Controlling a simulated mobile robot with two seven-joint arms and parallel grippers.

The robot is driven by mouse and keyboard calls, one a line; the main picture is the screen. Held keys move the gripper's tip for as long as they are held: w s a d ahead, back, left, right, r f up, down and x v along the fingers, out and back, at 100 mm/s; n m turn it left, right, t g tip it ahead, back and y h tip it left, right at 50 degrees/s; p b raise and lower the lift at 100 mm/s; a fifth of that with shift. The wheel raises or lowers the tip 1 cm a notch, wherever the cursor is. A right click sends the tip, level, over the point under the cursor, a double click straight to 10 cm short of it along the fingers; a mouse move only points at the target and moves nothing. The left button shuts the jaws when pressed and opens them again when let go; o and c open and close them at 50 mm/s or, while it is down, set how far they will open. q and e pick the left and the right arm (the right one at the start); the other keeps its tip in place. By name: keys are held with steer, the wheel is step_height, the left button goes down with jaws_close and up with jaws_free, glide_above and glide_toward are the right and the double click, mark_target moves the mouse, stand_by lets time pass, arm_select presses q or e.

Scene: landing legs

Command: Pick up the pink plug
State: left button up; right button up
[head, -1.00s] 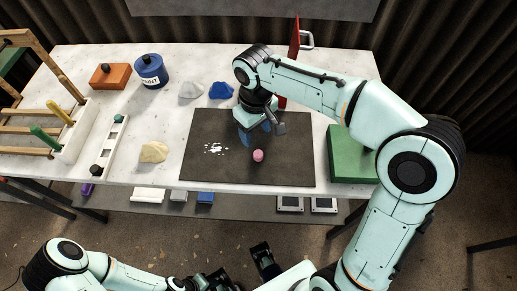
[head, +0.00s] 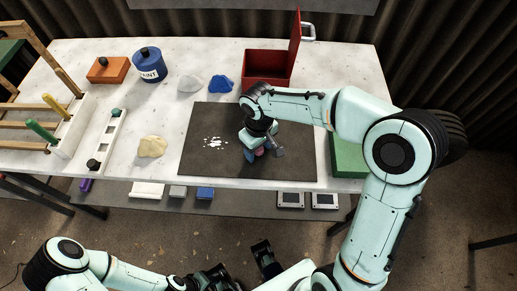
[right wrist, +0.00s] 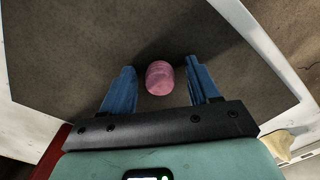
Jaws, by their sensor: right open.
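The pink plug (right wrist: 160,77) stands on the dark mat (right wrist: 90,40). In the right wrist view it lies between the two blue fingers of my right gripper (right wrist: 161,85), with a gap on each side. My right gripper is open; whether its fingertips are level with the plug is hard to tell. In the head view the plug (head: 259,152) shows only in small part, mostly hidden by my right gripper (head: 254,155). My left gripper (head: 240,268) is low at the bottom edge, away from the table, and its jaws are unclear.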

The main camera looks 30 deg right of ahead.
steer(key=c, duration=1.1)
steer(key=shift+r, duration=0.2)
